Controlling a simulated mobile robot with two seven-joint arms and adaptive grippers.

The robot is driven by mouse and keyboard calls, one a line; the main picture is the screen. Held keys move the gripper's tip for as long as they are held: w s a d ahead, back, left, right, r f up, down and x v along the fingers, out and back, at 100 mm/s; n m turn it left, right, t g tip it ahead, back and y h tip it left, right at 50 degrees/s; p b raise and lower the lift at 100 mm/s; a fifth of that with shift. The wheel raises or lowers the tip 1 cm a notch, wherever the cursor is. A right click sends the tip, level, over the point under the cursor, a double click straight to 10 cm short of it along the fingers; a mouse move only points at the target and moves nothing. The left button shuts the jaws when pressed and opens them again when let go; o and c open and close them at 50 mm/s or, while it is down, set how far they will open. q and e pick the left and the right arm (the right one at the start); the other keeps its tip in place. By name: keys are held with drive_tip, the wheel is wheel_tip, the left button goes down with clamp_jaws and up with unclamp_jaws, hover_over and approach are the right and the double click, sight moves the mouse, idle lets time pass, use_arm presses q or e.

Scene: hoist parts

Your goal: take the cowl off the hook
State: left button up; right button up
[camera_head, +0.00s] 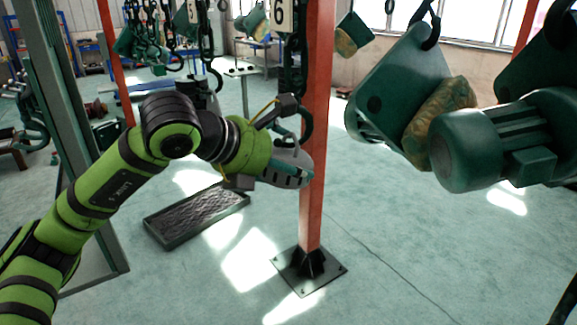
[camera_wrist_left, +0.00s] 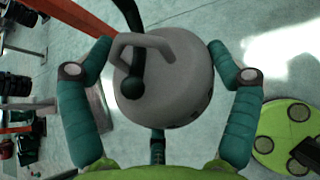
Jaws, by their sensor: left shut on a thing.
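The cowl (camera_head: 297,156) is a grey rounded shell in front of the red post. It fills the middle of the left wrist view (camera_wrist_left: 180,85), with a grey loop handle on top. A dark hook (camera_head: 307,124) hangs down to it from a chain. In the left wrist view the hook (camera_wrist_left: 134,30) comes from the top and its rounded tip lies over the cowl. It appears to pass through the loop. My left gripper (camera_head: 286,168) is shut on the cowl, its teal fingers (camera_wrist_left: 160,73) on both sides. My right gripper is not in view.
The red post (camera_head: 316,190) stands right behind the cowl on a dark base plate. Large green hoist parts (camera_head: 480,145) hang at the right. A black tray (camera_head: 197,214) lies on the floor at the left. Chains and hooks (camera_head: 160,35) hang at the upper left.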

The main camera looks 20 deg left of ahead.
use_arm(q)
drive_tip(key=shift+a+r, duration=0.1)
drive_tip(key=shift+r, duration=0.05)
drive_tip(key=shift+s+a+r+p, duration=0.1)
drive_tip(key=shift+a+p, duration=0.1)
drive_tip(key=shift+p, duration=0.35)
drive_tip(key=shift+s+a+g+y+p, duration=0.15)
drive_tip(key=shift+a+g+y+p, duration=0.15)
drive_tip(key=shift+a+g+p, duration=0.15)
drive_tip(key=shift+s+d+r, duration=0.15)
drive_tip(key=shift+s+d, duration=0.1)
drive_tip(key=shift+s, duration=0.1)
idle(0.3)
drive_tip(key=shift+s+a+r+b, duration=0.3)
drive_tip(key=shift+s+a+b, duration=0.15)
drive_tip(key=shift+s+b, duration=0.05)
